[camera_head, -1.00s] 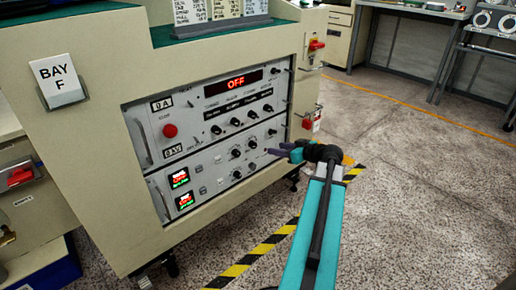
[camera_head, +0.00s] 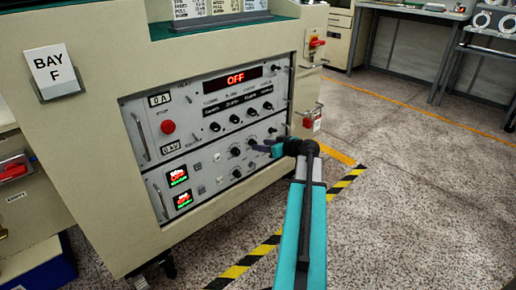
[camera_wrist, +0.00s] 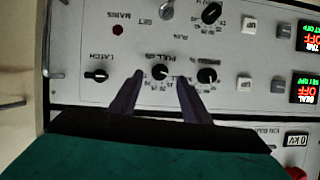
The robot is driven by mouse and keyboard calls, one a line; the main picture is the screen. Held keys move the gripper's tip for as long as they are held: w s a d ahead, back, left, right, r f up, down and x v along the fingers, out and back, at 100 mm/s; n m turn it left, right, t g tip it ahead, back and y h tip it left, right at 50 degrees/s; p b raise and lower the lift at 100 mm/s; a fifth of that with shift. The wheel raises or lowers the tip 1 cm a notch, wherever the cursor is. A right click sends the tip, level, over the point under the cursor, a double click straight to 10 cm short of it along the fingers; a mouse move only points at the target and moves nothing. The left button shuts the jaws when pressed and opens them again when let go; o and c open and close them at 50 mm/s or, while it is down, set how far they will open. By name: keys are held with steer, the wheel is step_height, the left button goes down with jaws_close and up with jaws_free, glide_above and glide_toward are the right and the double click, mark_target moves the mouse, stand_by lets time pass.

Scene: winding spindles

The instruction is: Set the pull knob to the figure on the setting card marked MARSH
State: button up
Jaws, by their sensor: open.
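The pull knob (camera_wrist: 160,72), a round black knob with a printed scale and a label reading "PULL", shows upside down in the wrist view. My gripper (camera_wrist: 160,77) is open, and its two dark fingers lie on either side of the knob in the picture. I cannot tell whether they reach around it or are still in front of it. In the head view my gripper (camera_head: 261,148) is at the right part of the lower panel and hides some of it. Setting cards (camera_head: 223,6) stand on top of the cabinet, cut by the picture's top edge; their print is too small to read.
Another scaled knob (camera_wrist: 207,75) sits close beside one finger, and a LATCH knob (camera_wrist: 96,75) is on the other side. A red stop button (camera_head: 168,127) and a display reading OFF (camera_head: 235,79) are on the upper panel. The floor to the right is open.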

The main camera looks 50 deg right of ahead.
mark_target(253, 143)
steer(key=shift+b+x, duration=0.5)
steer(key=shift+x, duration=1.5)
steer(key=c, duration=1)
steer(key=shift+c, duration=0.2)
